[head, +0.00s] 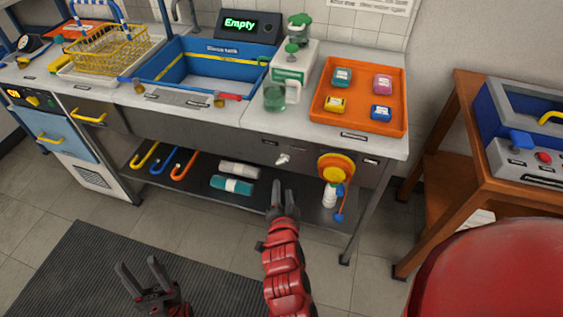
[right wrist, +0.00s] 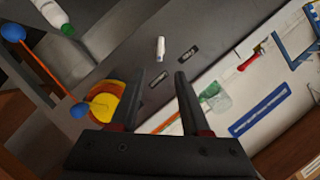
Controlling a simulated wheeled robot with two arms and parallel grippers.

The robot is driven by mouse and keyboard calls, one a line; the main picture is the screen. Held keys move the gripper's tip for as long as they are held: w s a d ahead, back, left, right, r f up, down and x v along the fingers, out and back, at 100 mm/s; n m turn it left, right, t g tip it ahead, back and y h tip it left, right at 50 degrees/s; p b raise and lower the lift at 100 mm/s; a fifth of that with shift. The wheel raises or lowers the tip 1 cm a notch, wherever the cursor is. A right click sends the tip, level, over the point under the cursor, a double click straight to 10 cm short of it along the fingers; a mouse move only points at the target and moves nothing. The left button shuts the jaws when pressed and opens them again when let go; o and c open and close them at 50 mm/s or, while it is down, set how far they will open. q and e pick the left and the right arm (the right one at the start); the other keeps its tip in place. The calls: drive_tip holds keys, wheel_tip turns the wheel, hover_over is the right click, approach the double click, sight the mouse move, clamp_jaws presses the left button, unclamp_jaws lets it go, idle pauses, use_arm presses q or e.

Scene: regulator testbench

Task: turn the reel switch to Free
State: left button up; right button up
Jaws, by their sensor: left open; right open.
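The reel switch (head: 283,159) is a small white lever on the grey front panel of the bench, left of the yellow and orange hose reel (head: 336,167). Small dark labels sit near it; I cannot read them. The switch also shows in the right wrist view (right wrist: 160,48), ahead of the fingers, with a label on either side. My right gripper (head: 283,196) is open and empty, below the switch and apart from it. Its fingers (right wrist: 155,95) point toward the panel. My left gripper (head: 138,270) is open and empty, low over the dark floor mat.
A lower shelf holds colored hooks (head: 164,162), rolled cloths (head: 233,184) and a white bottle (head: 329,197) beside the reel. An orange tray (head: 393,73) and a green-lidded dispenser (head: 290,72) stand above. A wooden table (head: 446,143) with a blue case is at right.

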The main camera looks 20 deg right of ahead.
sight(283, 163)
drive_tip(key=p+x, duration=0.1)
drive_tip(key=x, duration=1.2)
drive_tip(key=shift+w+d+p, duration=0.1)
drive_tip(key=shift+w+p, duration=0.2)
drive_tip(key=shift+p, duration=0.05)
clamp_jaws()
